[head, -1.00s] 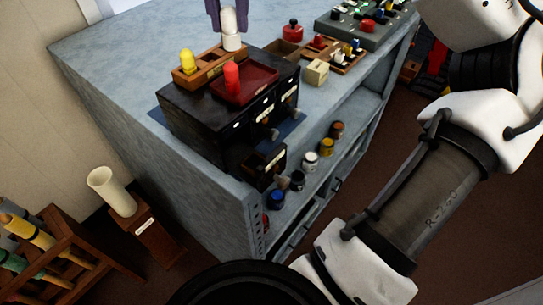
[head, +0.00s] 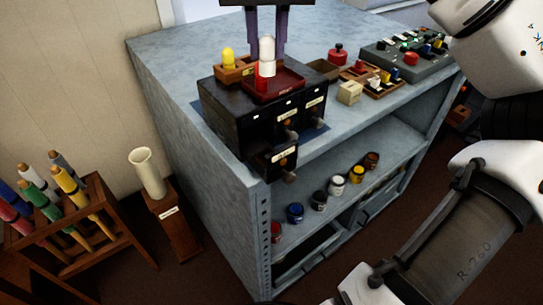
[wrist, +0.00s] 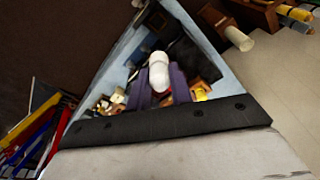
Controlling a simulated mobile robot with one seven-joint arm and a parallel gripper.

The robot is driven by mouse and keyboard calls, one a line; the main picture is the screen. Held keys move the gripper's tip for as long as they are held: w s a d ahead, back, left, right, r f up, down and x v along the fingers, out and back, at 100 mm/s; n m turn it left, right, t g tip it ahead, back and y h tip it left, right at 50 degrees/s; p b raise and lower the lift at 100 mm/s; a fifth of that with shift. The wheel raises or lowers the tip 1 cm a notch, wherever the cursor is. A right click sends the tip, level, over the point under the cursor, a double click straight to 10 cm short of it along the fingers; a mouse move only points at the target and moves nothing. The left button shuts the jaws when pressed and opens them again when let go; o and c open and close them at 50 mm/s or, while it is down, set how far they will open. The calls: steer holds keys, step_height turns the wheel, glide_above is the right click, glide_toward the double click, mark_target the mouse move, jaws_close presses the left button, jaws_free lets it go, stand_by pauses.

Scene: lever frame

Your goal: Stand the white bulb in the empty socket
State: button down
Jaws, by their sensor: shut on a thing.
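The white bulb (head: 267,52) is upright between the two purple fingers of my gripper (head: 267,38), which is shut on it. It also shows between the fingers in the wrist view (wrist: 158,72). The wooden socket block (head: 236,72) sits on top of the black drawer cabinet, with a yellow bulb (head: 228,58) standing in it. The red bulb (head: 261,84) stands in the dark red tray (head: 288,82), in front of the white bulb's lower end in the head view. The empty socket is hidden, and I cannot tell whether the white bulb touches the block.
The black cabinet (head: 232,115) has one lower drawer (head: 275,157) pulled out. A cream block (head: 349,93), a parts tray (head: 378,80) and a grey switch panel (head: 408,60) stand to the right. Paint jars (head: 337,185) line the shelf below. The grey top is clear at left.

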step_height(320, 180, down, 19)
steer(key=shift+w+r+p, duration=0.1)
steer(key=shift+p, duration=0.2)
steer(key=shift+f, duration=0.25)
steer(key=c, duration=1.3)
jaws_free()
steer(key=shift+o, duration=0.2)
steer(key=shift+r, duration=0.2)
step_height(320, 180, up, 12)
steer(key=s, duration=0.1)
steer(key=shift+s, duration=0.25)
